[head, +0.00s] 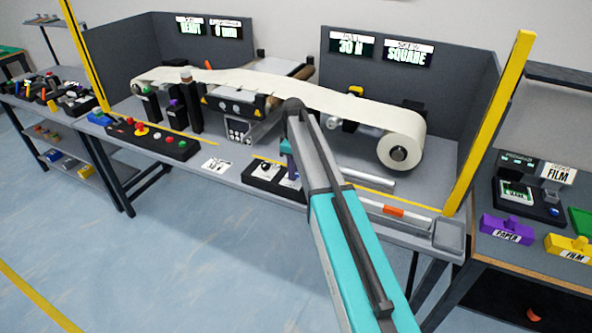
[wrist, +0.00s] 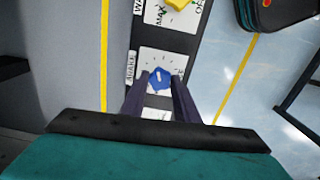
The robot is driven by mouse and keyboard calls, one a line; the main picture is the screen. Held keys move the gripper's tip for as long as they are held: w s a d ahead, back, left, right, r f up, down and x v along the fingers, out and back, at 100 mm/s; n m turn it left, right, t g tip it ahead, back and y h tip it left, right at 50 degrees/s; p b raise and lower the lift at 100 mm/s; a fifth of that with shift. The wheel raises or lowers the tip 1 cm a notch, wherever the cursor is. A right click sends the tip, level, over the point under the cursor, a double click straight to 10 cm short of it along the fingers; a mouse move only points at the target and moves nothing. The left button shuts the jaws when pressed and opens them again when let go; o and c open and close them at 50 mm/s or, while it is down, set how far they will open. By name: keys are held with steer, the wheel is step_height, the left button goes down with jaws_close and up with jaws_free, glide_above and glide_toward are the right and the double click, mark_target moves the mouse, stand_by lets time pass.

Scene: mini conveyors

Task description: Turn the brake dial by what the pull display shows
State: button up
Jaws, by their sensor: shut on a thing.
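The pull display (head: 351,45) on the right back panel reads 30 N; its small heading is hard to read. The blue dial (wrist: 159,76) sits on a white scale plate (wrist: 172,60) on the black control panel (head: 262,185). A small side label (wrist: 131,66) by the dial appears to read brake. My gripper (wrist: 157,93) is shut on the blue dial, with a dark finger on each side. In the head view my gripper (head: 291,176) is over the panel's right part and hides the dial there. A pale mark shows on the dial's top.
A white web roll (head: 402,138) stands behind at right. A button box (head: 150,138) is to the left; a metal bar with an orange part (head: 393,211) lies to the right.

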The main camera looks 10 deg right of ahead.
steer(key=o, duration=1)
steer(key=shift+a, duration=0.15)
steer(key=shift+o, duration=0.2)
step_height(320, 180, up, 14)
steer(key=b, duration=0.3)
steer(key=shift+s+f, duration=0.1)
steer(key=shift+f, duration=0.1)
